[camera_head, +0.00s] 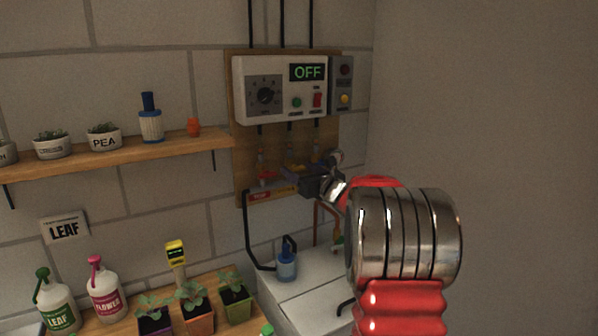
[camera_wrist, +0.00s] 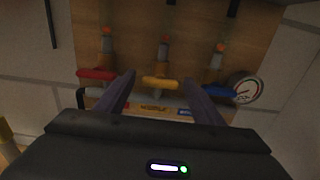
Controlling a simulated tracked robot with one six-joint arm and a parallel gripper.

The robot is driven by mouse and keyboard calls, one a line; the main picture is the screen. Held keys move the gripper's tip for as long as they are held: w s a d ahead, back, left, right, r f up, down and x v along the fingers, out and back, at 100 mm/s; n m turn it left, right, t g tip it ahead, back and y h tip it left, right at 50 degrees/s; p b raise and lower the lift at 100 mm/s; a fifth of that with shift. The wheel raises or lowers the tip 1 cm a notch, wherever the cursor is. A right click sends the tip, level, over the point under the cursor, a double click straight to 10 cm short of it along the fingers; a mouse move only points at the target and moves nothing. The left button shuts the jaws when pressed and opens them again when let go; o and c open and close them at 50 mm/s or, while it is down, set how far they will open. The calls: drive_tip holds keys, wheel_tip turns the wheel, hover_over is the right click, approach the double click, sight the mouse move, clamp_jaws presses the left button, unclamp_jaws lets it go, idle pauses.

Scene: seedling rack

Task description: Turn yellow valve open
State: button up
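The yellow valve handle (camera_wrist: 160,83) lies crosswise on its pipe in the middle of the wrist view. My gripper (camera_wrist: 158,81) is open, with one dark finger on each side of the yellow handle. I cannot tell whether either finger touches it. The red valve handle (camera_wrist: 97,74) is to the left and the blue valve handle (camera_wrist: 220,91) to the right, close to the right finger. In the head view my gripper (camera_head: 308,183) is at the valve row. It hides much of the yellow handle (camera_head: 293,168), and the red handle (camera_head: 267,177) shows to its left.
A control box (camera_head: 280,90) reading OFF hangs above the valves. A round gauge (camera_wrist: 246,88) sits right of the blue handle. A wooden shelf (camera_head: 120,157) with pots is at left.

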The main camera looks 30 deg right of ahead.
drive_tip(key=c, duration=0.9)
drive_tip(key=shift+a, duration=0.1)
drive_tip(key=shift+n, duration=0.4)
drive_tip(key=n, duration=0.8)
drive_tip(key=shift+a+f+n, duration=0.1)
drive_tip(key=shift+n, duration=0.2)
drive_tip(key=n, duration=0.4)
drive_tip(key=shift+a+f+n, duration=0.1)
drive_tip(key=shift+f+n, duration=0.05)
drive_tip(key=shift+n, duration=2.25)
